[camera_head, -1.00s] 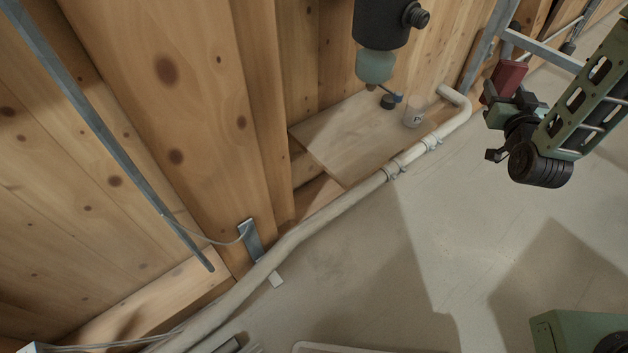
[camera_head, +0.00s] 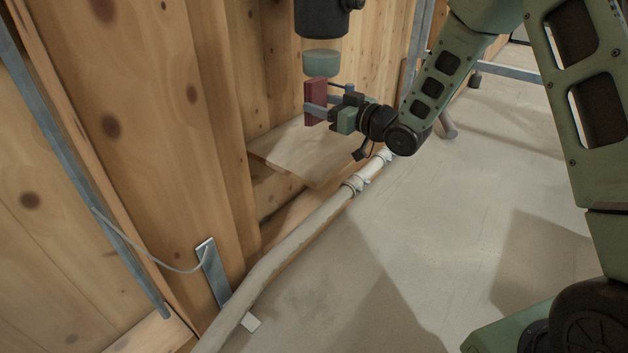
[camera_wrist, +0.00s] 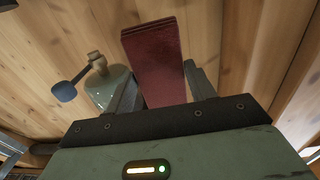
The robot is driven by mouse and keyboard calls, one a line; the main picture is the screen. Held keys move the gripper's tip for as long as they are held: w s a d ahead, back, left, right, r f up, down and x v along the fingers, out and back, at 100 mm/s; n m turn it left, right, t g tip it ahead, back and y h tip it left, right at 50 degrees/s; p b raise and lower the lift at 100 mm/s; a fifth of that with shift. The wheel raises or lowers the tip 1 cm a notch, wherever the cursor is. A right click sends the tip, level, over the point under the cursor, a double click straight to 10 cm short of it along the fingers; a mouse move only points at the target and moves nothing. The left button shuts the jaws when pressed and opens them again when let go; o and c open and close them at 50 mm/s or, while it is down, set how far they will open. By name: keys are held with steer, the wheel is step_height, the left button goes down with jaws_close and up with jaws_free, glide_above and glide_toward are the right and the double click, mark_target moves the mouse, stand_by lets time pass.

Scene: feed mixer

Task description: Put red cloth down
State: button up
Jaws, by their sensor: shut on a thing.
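The red cloth (camera_head: 317,102) is a folded, flat dark-red block held upright. It also shows in the wrist view (camera_wrist: 156,62), between the two fingers. My gripper (camera_head: 318,110) is shut on it and holds it in the air above the wooden shelf (camera_head: 290,155), just below a black cylinder with a pale green bowl. The cloth looks apart from the shelf. The items that stood on the shelf are hidden in the head view behind my gripper and arm.
The black cylinder (camera_head: 321,16) with its pale green bowl (camera_head: 321,62) hangs over the shelf. The bowl also shows in the wrist view (camera_wrist: 108,88), left of the cloth. A white pipe (camera_head: 300,235) runs along the wooden wall's foot. The floor at right is open.

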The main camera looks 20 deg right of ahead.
steer(key=shift+a+f+b, duration=0.2)
steer(key=shift+f+b, duration=0.2)
steer(key=shift+f, duration=0.15)
step_height(320, 180, down, 10)
steer(key=b, duration=0.5)
steer(key=shift+r, duration=0.25)
steer(key=shift+f, duration=0.15)
steer(key=o, duration=1)
